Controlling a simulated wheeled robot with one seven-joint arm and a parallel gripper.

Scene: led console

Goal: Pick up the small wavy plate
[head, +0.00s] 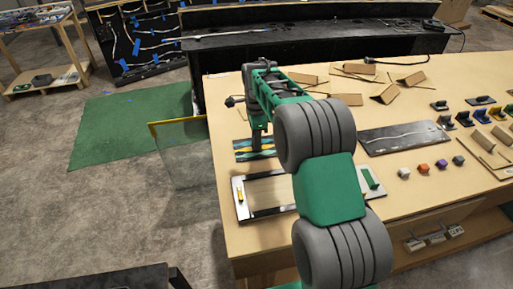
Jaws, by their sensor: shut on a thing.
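A small plate with wavy teal, yellow and dark bands (243,154) is at the left side of the wooden table. My gripper (259,148) points down at this plate and is shut on it. The fingertips are small and partly hidden against it, and I cannot tell whether the plate is lifted clear of the table. My green and grey arm covers the area to the right of the plate.
A frame with pale and dark edges (265,212) lies just in front. A dark panel with a white wavy line (403,138) lies to the right, near small coloured blocks (440,164). Cardboard pieces (386,94) lie behind. A clear panel (183,160) stands at the table's left edge.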

